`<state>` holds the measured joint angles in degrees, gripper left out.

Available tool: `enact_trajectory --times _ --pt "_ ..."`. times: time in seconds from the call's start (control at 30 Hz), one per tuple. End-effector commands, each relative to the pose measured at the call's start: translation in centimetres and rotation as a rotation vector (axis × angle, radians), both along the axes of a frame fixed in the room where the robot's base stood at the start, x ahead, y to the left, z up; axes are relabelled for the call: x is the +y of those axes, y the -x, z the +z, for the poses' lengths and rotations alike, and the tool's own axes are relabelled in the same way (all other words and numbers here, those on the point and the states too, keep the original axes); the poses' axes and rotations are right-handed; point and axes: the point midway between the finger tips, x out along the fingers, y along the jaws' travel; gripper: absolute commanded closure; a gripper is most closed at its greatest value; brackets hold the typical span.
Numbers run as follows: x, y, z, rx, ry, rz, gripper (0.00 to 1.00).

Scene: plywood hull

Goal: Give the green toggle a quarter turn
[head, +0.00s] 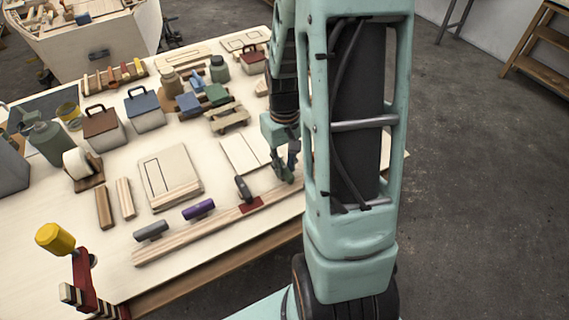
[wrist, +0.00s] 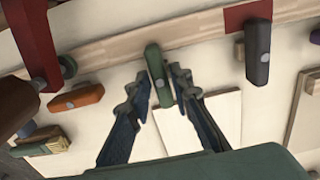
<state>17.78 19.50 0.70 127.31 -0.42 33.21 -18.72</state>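The green toggle (wrist: 156,66) is a small oblong block with a grey pivot, seen in the wrist view at the edge of a pale wooden rail (wrist: 200,35). Its long side lies roughly across the rail. My gripper (wrist: 160,84) is open, with one finger on each side of the toggle. A narrow gap seems to show on both sides; I cannot tell whether either finger touches it. In the head view my gripper (head: 286,170) is low over the table's right part, and I cannot make out the green toggle there.
A dark grey toggle (wrist: 257,55) by a red patch and an orange toggle (wrist: 76,97) flank the green one. A red clamp (wrist: 32,40) stands at left. Purple (head: 199,209) and grey (head: 151,231) toggles sit along the rail. Cases and tools crowd the table's back.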

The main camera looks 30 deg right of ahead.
Motion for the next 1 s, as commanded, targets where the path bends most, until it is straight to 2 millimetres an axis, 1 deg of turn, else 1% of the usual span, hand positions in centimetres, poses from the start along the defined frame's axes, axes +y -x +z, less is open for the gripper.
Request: enact_trajectory --times 0.03,0.13,0.17,0.37,0.57,0.77,1.0 --pt "0.0 -0.01 0.02 0.0 0.0 0.0 0.88" --pt "-0.01 -0.02 0.03 0.0 0.0 0.0 0.99" --pt "-0.01 -0.02 0.03 0.0 0.0 0.0 1.0" --pt "0.0 -0.03 0.03 -0.001 0.0 -0.003 1.0" --pt "0.01 -0.06 0.01 -0.001 0.001 -0.045 1.0" --pt "0.01 -0.11 -0.02 -0.003 0.001 -0.16 1.0" --pt "0.02 -0.09 -0.02 -0.002 0.0 -0.373 1.0"
